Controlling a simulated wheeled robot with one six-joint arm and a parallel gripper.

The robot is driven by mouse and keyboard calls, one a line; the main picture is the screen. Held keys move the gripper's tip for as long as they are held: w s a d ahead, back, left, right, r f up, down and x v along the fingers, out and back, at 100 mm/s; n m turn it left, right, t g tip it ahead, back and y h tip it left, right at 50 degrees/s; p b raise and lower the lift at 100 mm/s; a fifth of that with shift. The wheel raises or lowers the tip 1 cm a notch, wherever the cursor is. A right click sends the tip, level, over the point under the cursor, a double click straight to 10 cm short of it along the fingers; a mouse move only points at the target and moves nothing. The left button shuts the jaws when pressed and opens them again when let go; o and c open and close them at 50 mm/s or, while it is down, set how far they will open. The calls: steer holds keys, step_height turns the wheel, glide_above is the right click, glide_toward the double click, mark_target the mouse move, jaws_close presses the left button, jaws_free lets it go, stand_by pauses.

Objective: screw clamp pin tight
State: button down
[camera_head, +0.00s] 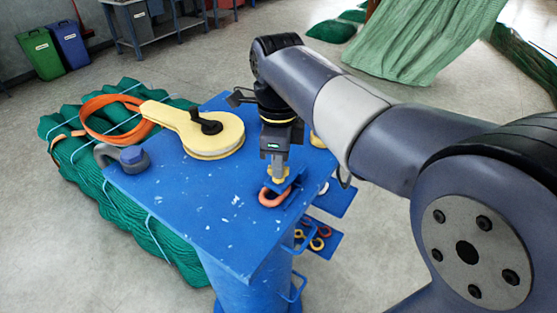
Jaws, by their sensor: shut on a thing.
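My gripper (278,168) points down over the right side of the blue work stand. It is shut on a small yellow piece, which looks like the head of the pin (281,174). Just below it, an orange shackle (268,199) lies by a blue holder (291,191) near the stand's right edge. The fingers and the holder hide most of the pin, so I cannot tell how deep its thread sits.
The blue stand top (212,215) is clear at the front. Green netting (150,225) and an orange strap (92,120) lie at left. Side shelves (325,240) hold small shackles.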

steer(key=m, duration=0.5)
steer(key=shift+w+r, duration=0.1)
steer(key=shift+r, duration=0.15)
stand_by(0.3)
steer(key=c, duration=1.5)
jaws_free()
steer(key=shift+f, duration=0.15)
step_height(320, 180, up, 11)
steer(key=shift+b, duration=0.4)
steer(key=shift+f, duration=0.15)
step_height(320, 180, down, 11)
steer(key=shift+r+p, duration=0.1)
steer(key=shift+p, duration=0.3)
